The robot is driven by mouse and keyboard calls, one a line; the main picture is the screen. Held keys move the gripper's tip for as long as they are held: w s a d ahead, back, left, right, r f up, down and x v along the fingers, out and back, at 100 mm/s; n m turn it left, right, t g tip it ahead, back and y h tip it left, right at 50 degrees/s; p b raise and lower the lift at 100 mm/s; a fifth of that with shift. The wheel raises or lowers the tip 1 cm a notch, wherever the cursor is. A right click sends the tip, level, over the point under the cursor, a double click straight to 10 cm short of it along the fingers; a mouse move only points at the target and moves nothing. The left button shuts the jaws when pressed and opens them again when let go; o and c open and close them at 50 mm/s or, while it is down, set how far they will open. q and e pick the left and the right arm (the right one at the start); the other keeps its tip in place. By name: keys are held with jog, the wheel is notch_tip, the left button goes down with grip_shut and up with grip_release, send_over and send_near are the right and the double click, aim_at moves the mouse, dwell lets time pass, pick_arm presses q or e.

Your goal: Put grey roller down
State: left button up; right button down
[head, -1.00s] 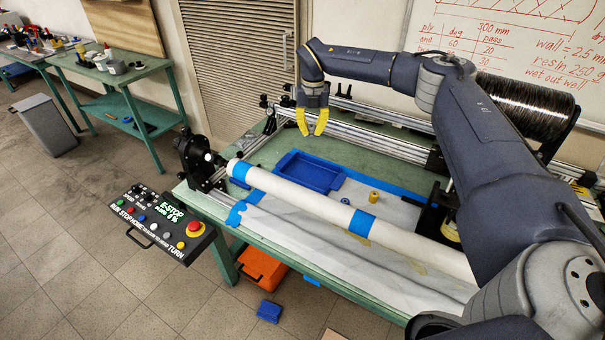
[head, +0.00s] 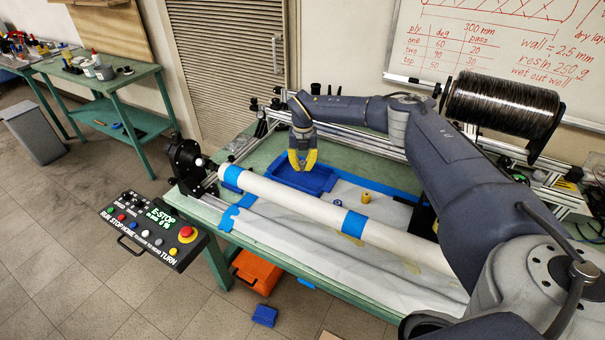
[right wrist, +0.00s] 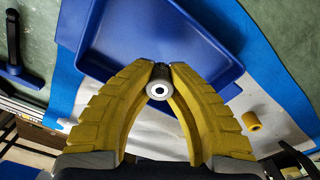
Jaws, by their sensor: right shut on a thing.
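My right gripper (head: 301,162) has yellow fingers and is over the blue tray (head: 318,184) on the bench. In the right wrist view the fingertips of this gripper (right wrist: 160,75) are shut on the grey roller (right wrist: 158,90), whose round end with a pale ring and dark hole faces the camera. The tray (right wrist: 190,25) lies behind the fingertips in that view; I cannot tell whether the roller touches it. In the head view the roller is too small to make out between the fingers. My left gripper is not in view.
A yellow roller (head: 366,197) stands right of the tray, also in the right wrist view (right wrist: 251,121). A long white tube with blue bands (head: 300,203) runs along the bench front. A control box (head: 153,236) is at the left corner. A black tow spool (head: 502,110) is behind my arm.

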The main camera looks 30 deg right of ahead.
aim_at(302, 178)
jog(key=shift+f, duration=1.95)
jog(key=shift+f, duration=0.15)
jog(key=c, duration=1.4)
grip_release()
notch_tip(302, 178, up, 12)
jog(key=shift+r, duration=0.2)
